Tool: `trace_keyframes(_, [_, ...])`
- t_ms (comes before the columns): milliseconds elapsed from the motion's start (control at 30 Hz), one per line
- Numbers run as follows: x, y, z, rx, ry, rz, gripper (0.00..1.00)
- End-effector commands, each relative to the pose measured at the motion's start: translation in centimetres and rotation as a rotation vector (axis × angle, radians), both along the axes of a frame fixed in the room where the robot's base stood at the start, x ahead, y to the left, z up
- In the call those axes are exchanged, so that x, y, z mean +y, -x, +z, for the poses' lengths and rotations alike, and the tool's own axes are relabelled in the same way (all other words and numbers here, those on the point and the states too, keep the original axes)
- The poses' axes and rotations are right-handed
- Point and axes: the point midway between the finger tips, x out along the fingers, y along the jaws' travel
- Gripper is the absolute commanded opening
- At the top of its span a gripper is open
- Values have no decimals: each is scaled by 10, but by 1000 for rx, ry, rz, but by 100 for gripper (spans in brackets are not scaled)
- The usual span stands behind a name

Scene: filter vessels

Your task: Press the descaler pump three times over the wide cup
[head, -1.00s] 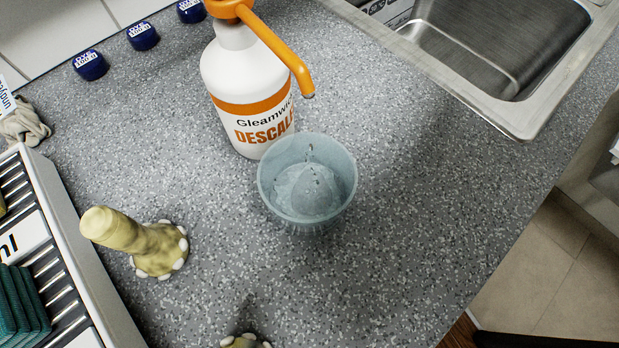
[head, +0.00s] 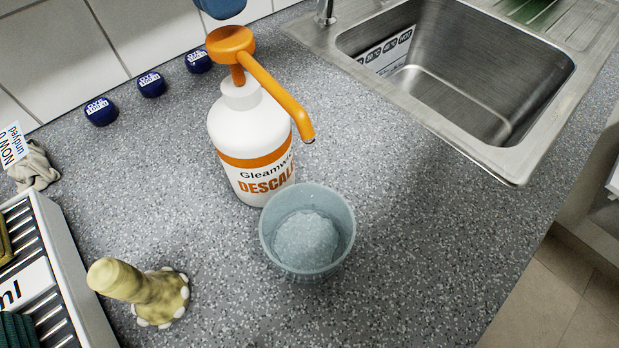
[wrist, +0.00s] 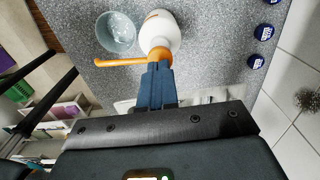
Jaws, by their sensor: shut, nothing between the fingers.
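The white descaler bottle (head: 250,140) stands upright on the counter. Its orange pump head (head: 231,40) has its stem showing and a long spout pointing right and forward. The translucent bluish wide cup (head: 337,250) stands just in front of the bottle and holds a pale, mounded content. The spout tip is above the cup's height; I cannot tell if it is exactly over the opening. My gripper (head: 220,8) is at the top of the head view, above the pump head. In the wrist view, its blue fingers (wrist: 158,72) are together, over the orange pump head; contact is unclear.
A steel sink (head: 450,80) lies to the right. Several blue dye caps (head: 151,84) line the wall. A yellowish, stump-like object (head: 140,290) stands left of the cup, near a rack (head: 62,260) and a crumpled cloth (head: 35,166). Counter right of the cup is clear.

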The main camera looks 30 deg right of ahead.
Motion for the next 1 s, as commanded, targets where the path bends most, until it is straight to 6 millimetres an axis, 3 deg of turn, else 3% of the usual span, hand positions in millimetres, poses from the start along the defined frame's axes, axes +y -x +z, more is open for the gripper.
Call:
trace_keyframes(533, [0, 0, -1, 0, 0, 0, 0])
trace_keyframes(1000, [0, 0, -15, 0, 0, 0, 0])
